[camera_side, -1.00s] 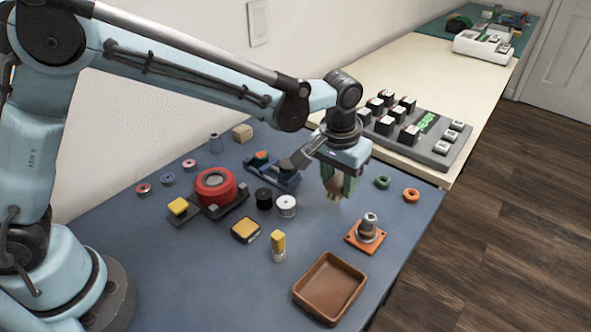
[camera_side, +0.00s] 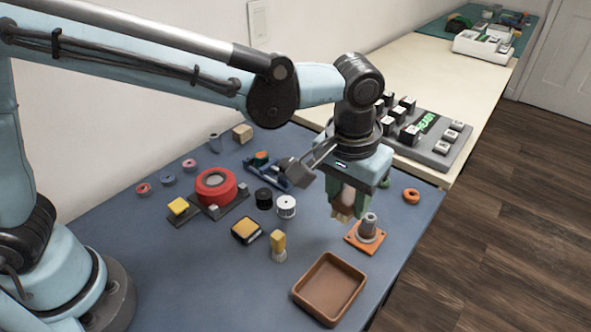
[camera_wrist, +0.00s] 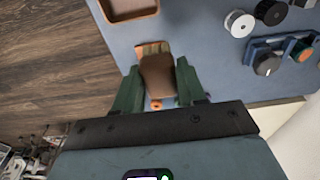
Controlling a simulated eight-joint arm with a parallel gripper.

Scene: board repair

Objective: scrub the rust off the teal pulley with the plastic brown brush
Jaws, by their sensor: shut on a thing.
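My gripper (camera_wrist: 158,92) is shut on the brown brush (camera_wrist: 157,74), between its green fingers. In the side view, the brush's tan bristles (camera_side: 342,216) point down, above the table and just behind and left of an orange plate (camera_side: 362,243). A grey post with a brownish-grey round part (camera_side: 367,228) stands on that plate. The round part may be the rusted pulley, but no teal shows on it. There is a visible gap between brush and post.
A brown tray (camera_side: 329,290) lies in front of the plate. A yellow-topped brush (camera_side: 278,245) stands left of it. White (camera_side: 286,206) and black (camera_side: 264,198) spools, a red round part (camera_side: 215,187) and a blue fixture (camera_side: 285,182) stand farther left. An orange ring (camera_side: 411,196) lies right.

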